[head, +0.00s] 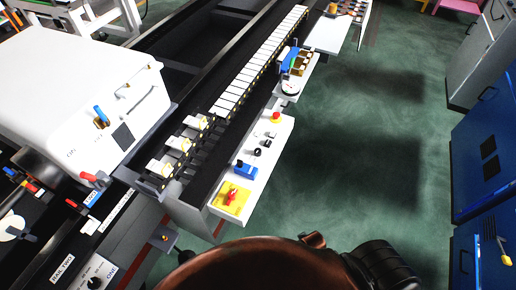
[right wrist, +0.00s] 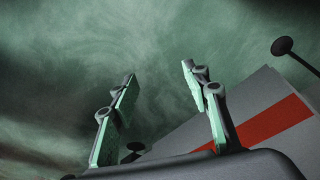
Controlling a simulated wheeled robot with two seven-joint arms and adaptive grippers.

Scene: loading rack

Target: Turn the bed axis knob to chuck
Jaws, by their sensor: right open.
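No label reading bed axis is legible, so I cannot tell which knob it is. In the head view a white control panel (head: 262,160) carries black knobs (head: 258,151), a red button (head: 276,117), a blue switch (head: 245,170) and a red knob on a yellow plate (head: 232,197). My left gripper is not in view.
A white machine cover (head: 75,85) with a handle stands at the left. A row of white slats (head: 245,78) runs beside the panel. Blue cabinets (head: 487,140) stand at the right, with clear green floor between. In the wrist view a grey surface with a red stripe (right wrist: 265,125) is close by.

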